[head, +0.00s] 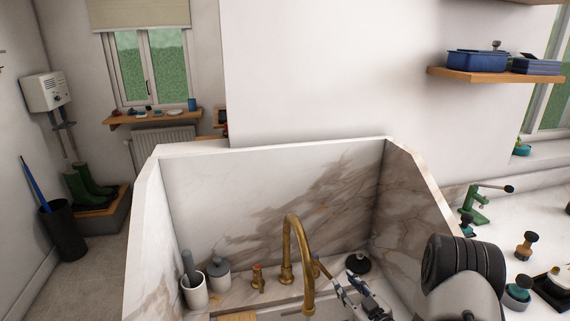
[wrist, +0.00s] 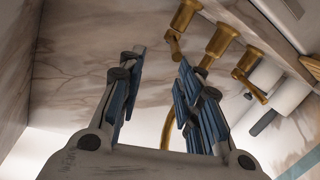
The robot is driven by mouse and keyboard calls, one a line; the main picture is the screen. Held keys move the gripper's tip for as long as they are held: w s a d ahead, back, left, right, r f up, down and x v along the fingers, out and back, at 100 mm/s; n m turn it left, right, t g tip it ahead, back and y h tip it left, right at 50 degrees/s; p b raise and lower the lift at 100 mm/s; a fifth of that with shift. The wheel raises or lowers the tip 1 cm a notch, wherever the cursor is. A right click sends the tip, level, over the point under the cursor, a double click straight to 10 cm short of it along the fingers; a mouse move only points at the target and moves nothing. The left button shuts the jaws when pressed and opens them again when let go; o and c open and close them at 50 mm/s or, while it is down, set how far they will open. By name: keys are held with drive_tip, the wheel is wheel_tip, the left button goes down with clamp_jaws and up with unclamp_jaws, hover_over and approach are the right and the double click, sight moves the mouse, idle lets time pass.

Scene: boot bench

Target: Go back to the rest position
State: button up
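My gripper (head: 336,272) reaches into the marble-walled sink corner, just right of the brass tap (head: 303,262) in the head view. In the wrist view its two blue-padded fingers (wrist: 161,62) stand apart with nothing held between them. The brass fittings (wrist: 222,40) show beyond the right finger, and part of the tap's curved spout shows behind it. From these frames I cannot tell whether a finger touches the tap. My dark wrist joint hides part of the counter at the lower right of the head view.
The marble splashback (head: 270,190) encloses the sink at back and sides. Left of the tap are a white pot (head: 195,292) and a grey-lidded jar (head: 219,275). A black round item (head: 358,262) sits at the back right corner. A green press (head: 478,203) stands on the right counter.

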drive_tip(key=s+d+r+m+g+h, duration=0.1)
drive_tip(key=s+r+m+g+h, duration=0.2)
drive_tip(key=r, duration=0.7)
drive_tip(key=s+d+r+g+h, duration=0.1)
drive_tip(key=s+r+g+h, duration=0.2)
drive_tip(key=r, duration=0.7)
drive_tip(key=s+a+r+m+g, duration=0.1)
drive_tip(key=s+a, duration=0.1)
drive_tip(key=s, duration=0.8)
drive_tip(key=s+a+r+m+g, duration=0.1)
drive_tip(key=s+a+r+g, duration=0.1)
drive_tip(key=s, duration=0.8)
drive_tip(key=s+a+r+m+g, duration=0.1)
drive_tip(key=s+a, duration=0.3)
drive_tip(key=s, duration=0.7)
drive_tip(key=shift+r+m+g, duration=0.4)
drive_tip(key=shift+r+m, duration=0.1)
drive_tip(key=shift+m, duration=0.1)
